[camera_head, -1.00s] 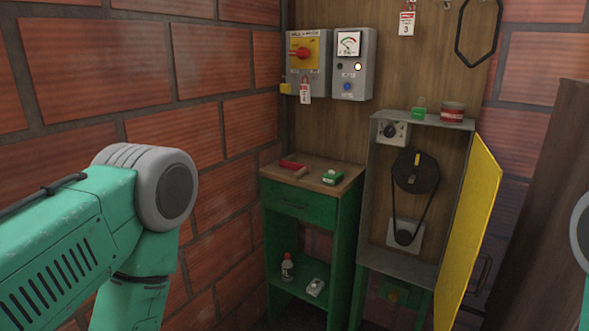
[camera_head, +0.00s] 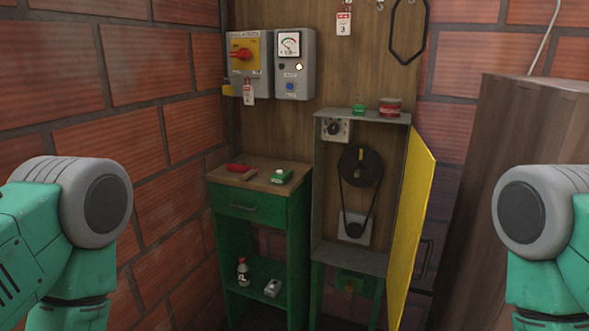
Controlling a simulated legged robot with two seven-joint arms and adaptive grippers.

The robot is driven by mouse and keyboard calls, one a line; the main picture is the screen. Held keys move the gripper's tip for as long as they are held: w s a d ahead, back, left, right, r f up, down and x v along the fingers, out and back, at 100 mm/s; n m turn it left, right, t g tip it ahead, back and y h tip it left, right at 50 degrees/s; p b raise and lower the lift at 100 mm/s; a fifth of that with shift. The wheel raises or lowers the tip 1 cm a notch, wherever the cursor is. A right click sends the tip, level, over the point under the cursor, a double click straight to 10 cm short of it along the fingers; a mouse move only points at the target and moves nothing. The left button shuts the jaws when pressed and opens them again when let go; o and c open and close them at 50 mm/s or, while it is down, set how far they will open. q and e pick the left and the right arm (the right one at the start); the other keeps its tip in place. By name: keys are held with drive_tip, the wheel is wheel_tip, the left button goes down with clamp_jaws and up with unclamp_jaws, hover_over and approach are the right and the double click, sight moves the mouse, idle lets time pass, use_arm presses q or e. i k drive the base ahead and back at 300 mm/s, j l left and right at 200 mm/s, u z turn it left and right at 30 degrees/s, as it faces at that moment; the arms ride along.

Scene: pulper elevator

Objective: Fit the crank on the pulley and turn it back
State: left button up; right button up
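The black upper pulley (camera_head: 360,166) sits inside the open grey cabinet (camera_head: 318,190), with a small yellow mark near its hub. A black belt (camera_head: 371,205) runs from it down to a smaller lower pulley (camera_head: 355,229). No crank can be made out for certain; a red item (camera_head: 238,168) lies on the wooden top of the green stand (camera_head: 240,212), too small to identify. My two arms show at the left and right edges, but both grippers are out of the picture.
The cabinet's yellow door (camera_head: 413,225) stands open to the right. A red-handled switch box (camera_head: 248,62) and a gauge box (camera_head: 294,65) hang above.

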sight(237, 166)
drive_tip(key=i+j+z, duration=0.35)
drive_tip(key=i+j, duration=0.15)
drive_tip(key=i+j+z, duration=0.3)
drive_tip(key=i+j, duration=0.15)
drive_tip(key=j, duration=0.15)
